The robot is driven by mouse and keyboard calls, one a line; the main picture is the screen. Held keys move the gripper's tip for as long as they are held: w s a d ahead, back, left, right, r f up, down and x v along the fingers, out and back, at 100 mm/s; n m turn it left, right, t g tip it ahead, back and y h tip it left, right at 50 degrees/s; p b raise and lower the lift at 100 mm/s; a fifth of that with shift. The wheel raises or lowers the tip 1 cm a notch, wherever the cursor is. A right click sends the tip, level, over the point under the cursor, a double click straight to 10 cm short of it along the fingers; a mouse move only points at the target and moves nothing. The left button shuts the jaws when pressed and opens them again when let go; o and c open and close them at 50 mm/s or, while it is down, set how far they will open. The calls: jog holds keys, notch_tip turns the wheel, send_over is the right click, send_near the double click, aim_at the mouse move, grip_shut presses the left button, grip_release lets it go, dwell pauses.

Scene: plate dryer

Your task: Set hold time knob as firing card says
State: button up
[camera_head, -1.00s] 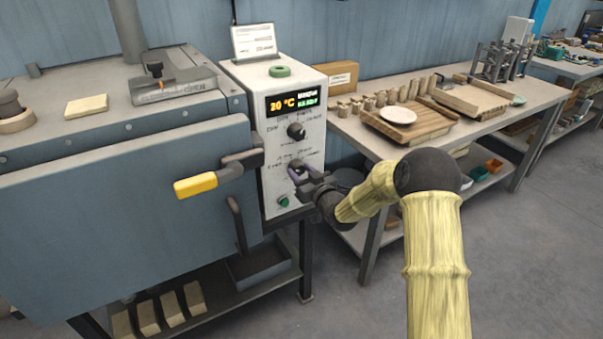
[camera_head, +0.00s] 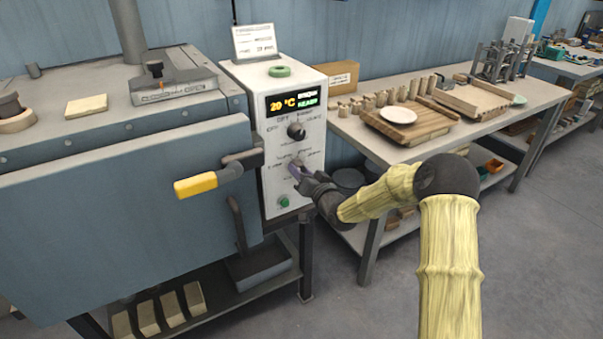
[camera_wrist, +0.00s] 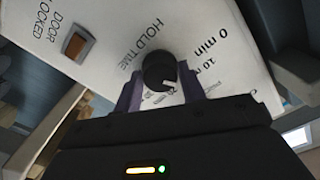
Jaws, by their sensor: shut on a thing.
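The hold time knob (camera_wrist: 157,69) is black and round, with a white pointer mark, on the white control panel (camera_wrist: 115,25). "HOLD TIME", "0 min" and "10 min" are printed around it; other marks are partly hidden. My gripper (camera_wrist: 160,82) is shut on the knob, one purple finger on each side. In the head view my gripper (camera_head: 297,170) reaches the lower knob from the right and mostly covers it. The firing card (camera_head: 254,41) stands on top of the control box; its print is too small to read surely.
Another black knob (camera_head: 296,131) sits above, under the lit display (camera_head: 296,101). A green button (camera_head: 284,201) is below. The yellow kiln door handle (camera_head: 196,185) juts out to the left. A workbench (camera_head: 375,146) with pottery tools stands at right.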

jog(key=shift+m, duration=0.7)
jog(key=o, duration=1)
jog(key=shift+c, duration=0.2)
jog(key=v, duration=1.7)
jog(key=shift+d, duration=0.2)
